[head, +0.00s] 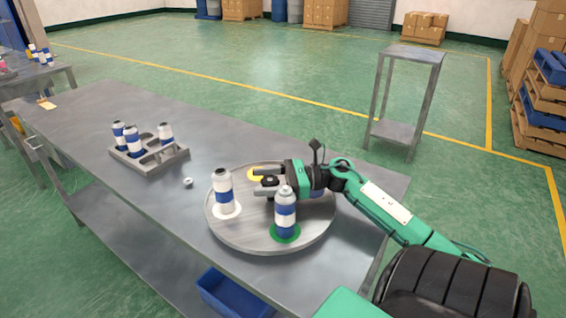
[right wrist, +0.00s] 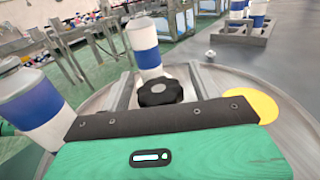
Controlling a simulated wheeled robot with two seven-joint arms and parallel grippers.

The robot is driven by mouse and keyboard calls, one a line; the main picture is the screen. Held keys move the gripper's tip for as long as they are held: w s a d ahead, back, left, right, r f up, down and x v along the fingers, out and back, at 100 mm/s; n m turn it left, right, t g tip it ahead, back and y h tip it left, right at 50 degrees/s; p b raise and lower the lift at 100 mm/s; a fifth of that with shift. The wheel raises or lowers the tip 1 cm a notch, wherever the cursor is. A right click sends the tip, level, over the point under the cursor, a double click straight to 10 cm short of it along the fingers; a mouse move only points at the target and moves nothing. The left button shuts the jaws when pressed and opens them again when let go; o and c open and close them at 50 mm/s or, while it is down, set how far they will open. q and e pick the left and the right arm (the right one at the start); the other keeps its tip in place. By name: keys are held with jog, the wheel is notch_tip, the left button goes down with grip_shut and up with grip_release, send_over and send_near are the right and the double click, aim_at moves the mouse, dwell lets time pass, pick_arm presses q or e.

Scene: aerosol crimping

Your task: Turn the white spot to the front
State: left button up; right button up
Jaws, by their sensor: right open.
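A round grey turntable (head: 228,236) lies on the table. A white spot (head: 229,212) is at its left, with a blue-and-white can (head: 223,193) upright on it. A green spot (head: 296,236) is at the front with another can (head: 285,211) on it. A yellow spot (head: 255,171) at the back looks bare. My right gripper (head: 266,183) is open over the middle of the turntable. In the right wrist view its fingers (right wrist: 161,88) stand either side of a black knob (right wrist: 160,94); contact cannot be told. A third can is partly hidden behind my gripper.
A grey rack (head: 147,164) with several cans stands left of the turntable, and a small metallic piece (head: 187,182) lies between them. A blue bin (head: 232,292) is below the front edge. A tall stand (head: 410,55) stands behind.

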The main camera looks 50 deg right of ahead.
jog(key=b, duration=0.2)
send_over(316, 195)
jog(key=shift+w+a+f, duration=0.1)
jog(key=shift+w+a, duration=0.25)
jog(key=shift+a, duration=0.05)
pick_arm(q)
jog(key=w+d+r, duration=0.1)
jog(key=w+r, duration=0.2)
jog(key=r, duration=0.3)
jog(key=shift+d+r, duration=0.15)
jog(key=shift+r, duration=0.2)
pick_arm(e)
jog(key=shift+s+d, duration=0.35)
jog(key=shift+d, duration=0.05)
